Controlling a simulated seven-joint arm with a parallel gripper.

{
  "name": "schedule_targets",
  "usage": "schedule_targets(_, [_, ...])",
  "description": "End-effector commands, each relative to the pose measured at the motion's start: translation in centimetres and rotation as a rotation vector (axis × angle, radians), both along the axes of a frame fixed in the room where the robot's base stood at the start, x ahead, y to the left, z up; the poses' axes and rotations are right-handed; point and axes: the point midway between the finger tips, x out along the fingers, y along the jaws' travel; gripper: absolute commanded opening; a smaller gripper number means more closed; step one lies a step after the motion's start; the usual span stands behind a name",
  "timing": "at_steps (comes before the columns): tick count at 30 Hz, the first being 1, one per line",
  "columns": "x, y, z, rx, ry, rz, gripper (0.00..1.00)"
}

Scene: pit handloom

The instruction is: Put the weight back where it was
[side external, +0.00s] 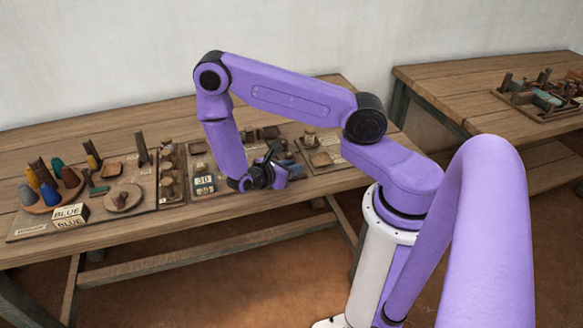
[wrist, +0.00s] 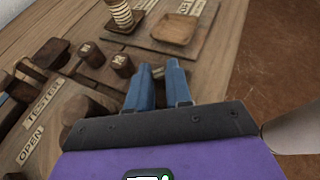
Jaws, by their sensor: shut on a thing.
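My gripper (wrist: 165,70) has blue fingers close together over the board. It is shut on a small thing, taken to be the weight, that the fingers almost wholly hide. Two dark wooden cylinders with letters on top, which look like weights, stand just left of the fingers: one nearer (wrist: 122,65) and one farther (wrist: 90,53). In the side view my gripper (side external: 288,172) is low over the right part of the table, and its grasp is too small to make out.
A board marked TESTER and OPEN (wrist: 38,115) lies at left in the wrist view. A square wooden tray (wrist: 178,30) and a ribbed spool (wrist: 122,12) are ahead. The wooden table (side external: 215,218) has a clear front strip. A pegged board (side external: 40,230) is at left.

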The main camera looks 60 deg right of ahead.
Motion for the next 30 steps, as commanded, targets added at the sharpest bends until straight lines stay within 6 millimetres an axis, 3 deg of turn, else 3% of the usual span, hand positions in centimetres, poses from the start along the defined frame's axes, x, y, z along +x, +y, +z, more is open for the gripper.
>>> schedule_targets(5, [0.0,0.0,-0.3,0.0,0.0,0.0,0.0])
schedule_targets(6, [0.0,0.0,-0.3,0.0,0.0,0.0,0.33])
schedule_targets(7, [0.0,0.0,-0.3,0.0,0.0,0.0,0.42])
schedule_targets(8, [0.0,0.0,-0.3,0.0,0.0,0.0,0.45])
schedule_targets(19, [0.0,0.0,0.1,0.0,0.0,0.0,0.45])
schedule_targets(30, [1.6,5.9,2.5,0.001,-0.004,0.004,0.45])
